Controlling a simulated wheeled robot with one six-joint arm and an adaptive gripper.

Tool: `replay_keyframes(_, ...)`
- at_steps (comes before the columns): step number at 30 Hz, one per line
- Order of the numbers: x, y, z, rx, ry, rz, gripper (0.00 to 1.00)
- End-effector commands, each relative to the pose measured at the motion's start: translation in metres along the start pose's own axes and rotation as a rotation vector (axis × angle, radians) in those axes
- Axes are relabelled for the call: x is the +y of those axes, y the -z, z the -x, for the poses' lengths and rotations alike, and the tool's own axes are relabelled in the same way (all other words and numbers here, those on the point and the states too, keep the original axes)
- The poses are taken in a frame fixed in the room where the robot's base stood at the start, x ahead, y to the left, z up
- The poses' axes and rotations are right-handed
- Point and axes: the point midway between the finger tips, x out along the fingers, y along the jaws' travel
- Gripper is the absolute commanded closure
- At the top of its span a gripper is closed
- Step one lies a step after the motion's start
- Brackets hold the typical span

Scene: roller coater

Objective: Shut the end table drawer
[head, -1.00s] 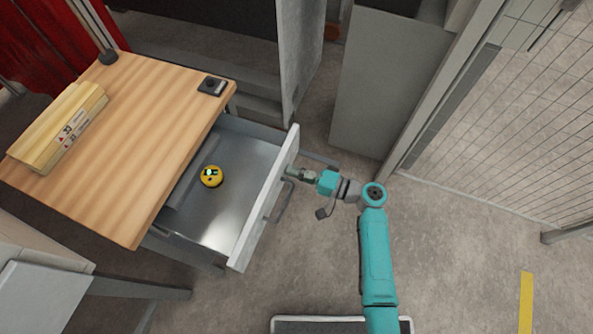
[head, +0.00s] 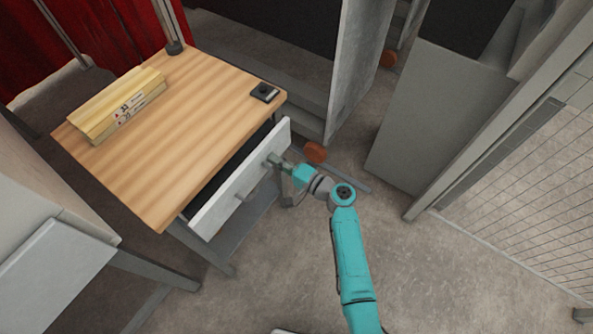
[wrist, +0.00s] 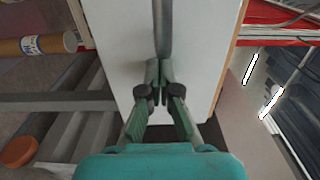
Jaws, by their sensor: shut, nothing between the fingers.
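The end table (head: 165,115) has a light wood top, and its drawer (head: 240,182) has a white front with a grey bar handle (head: 249,184). In the head view the drawer front stands a little out from the table, with a narrow dark gap behind it. The drawer's inside is mostly hidden under the top. My gripper (head: 275,160) is shut and at the drawer front, near the handle's far end. In the wrist view my gripper (wrist: 160,72) points at the white drawer front (wrist: 125,45), with its fingertips close to the handle (wrist: 163,30); contact is unclear.
Yellow boxes (head: 118,105) and a small black device (head: 264,92) lie on the table top. A grey cabinet panel (head: 345,70) stands behind, with an orange round thing (head: 315,152) on the floor. A mesh fence (head: 530,180) is at the right. The floor in front is clear.

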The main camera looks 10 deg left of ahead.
Motion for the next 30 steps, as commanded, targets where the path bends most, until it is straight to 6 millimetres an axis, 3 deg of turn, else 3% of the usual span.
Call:
replay_keyframes(3,-0.001,0.0,-0.024,-0.002,0.001,0.001,1.0)
replay_keyframes(10,0.0,0.0,-0.05,-0.001,0.0,0.001,1.0)
replay_keyframes(30,-0.003,0.001,-0.06,0.001,0.002,0.005,1.0)
